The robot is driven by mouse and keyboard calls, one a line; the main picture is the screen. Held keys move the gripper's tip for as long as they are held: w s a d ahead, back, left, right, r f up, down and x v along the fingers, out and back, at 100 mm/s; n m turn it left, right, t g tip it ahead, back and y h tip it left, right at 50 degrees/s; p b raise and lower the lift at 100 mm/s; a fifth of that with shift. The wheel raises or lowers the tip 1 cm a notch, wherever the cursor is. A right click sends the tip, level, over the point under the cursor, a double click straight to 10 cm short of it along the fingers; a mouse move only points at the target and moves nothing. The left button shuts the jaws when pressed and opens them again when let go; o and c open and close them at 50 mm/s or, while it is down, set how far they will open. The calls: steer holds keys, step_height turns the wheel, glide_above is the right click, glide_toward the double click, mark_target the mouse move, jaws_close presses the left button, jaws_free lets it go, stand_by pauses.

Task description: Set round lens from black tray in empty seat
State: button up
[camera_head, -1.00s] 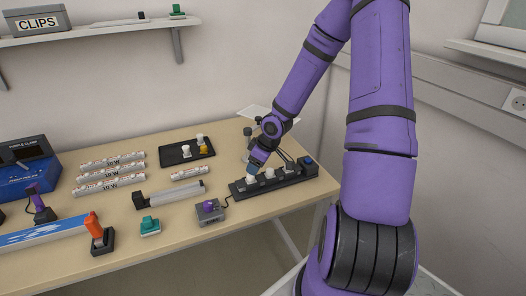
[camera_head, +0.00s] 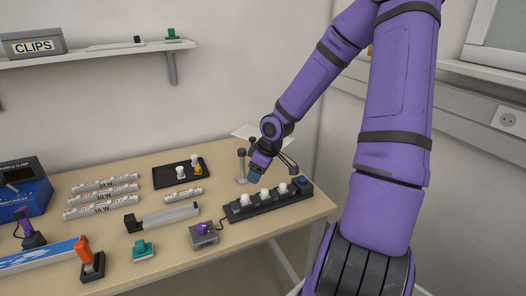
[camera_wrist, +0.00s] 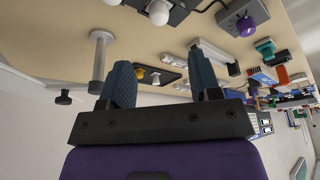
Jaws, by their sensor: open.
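The black tray (camera_head: 163,178) lies mid-table in the head view. It holds a white round lens (camera_head: 180,171) and a second white piece beside a yellow one (camera_head: 197,170). The dark seat strip (camera_head: 233,214) stands to the right, with several white round lenses (camera_head: 264,194) in a row on it. The wrist view shows the tray (camera_wrist: 174,70) beyond the fingers and part of the strip at the top edge.
A grey post (camera_head: 241,165) stands beside my gripper, behind the strip. A grey box with a purple knob (camera_head: 203,234) is left of the strip. White labelled tubes (camera_head: 103,194) and a grey bar (camera_head: 165,217) lie further left. Bare tabletop separates tray and strip.

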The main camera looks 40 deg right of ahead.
steer(key=s+a+r+m, duration=0.2)
steer(key=s+a+r, duration=0.3)
steer(key=s+r, duration=0.2)
steer(key=s+a+r+m+t+h, duration=0.1)
steer(key=s+a+r, duration=0.4)
steer(key=r, duration=0.6)
steer(key=s+a+r+m, duration=0.2)
steer(key=s+a+r, duration=0.3)
steer(key=s+r, duration=0.5)
steer(key=shift+m+t+h, duration=0.3)
steer(key=shift+m+h, duration=0.1)
